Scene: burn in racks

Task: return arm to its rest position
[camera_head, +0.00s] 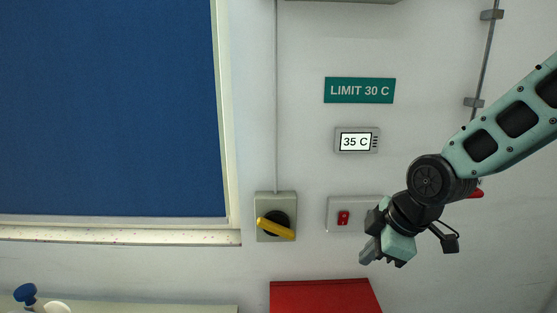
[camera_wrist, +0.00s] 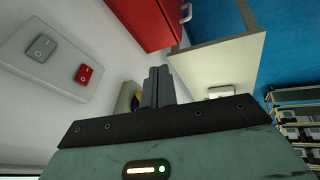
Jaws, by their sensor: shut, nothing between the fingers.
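My gripper (camera_head: 370,254) hangs at the end of my arm on the right of the head view, in front of the wall and just below a switch plate. Its fingers point down and to the left. In the wrist view my gripper's fingers (camera_wrist: 157,86) are together with nothing between them. My arm reaches in from the right edge and covers the right part of the switch plate (camera_head: 334,215). No contact with the wall can be made out.
The plate has a red rocker (camera_head: 343,217); a grey rocker (camera_wrist: 41,47) shows in the wrist view. Left is a rotary switch (camera_head: 263,232) with a yellow handle. A display (camera_head: 356,141) reads 35 C under a "LIMIT 30 C" sign (camera_head: 360,90). A red box (camera_head: 322,296) stands below.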

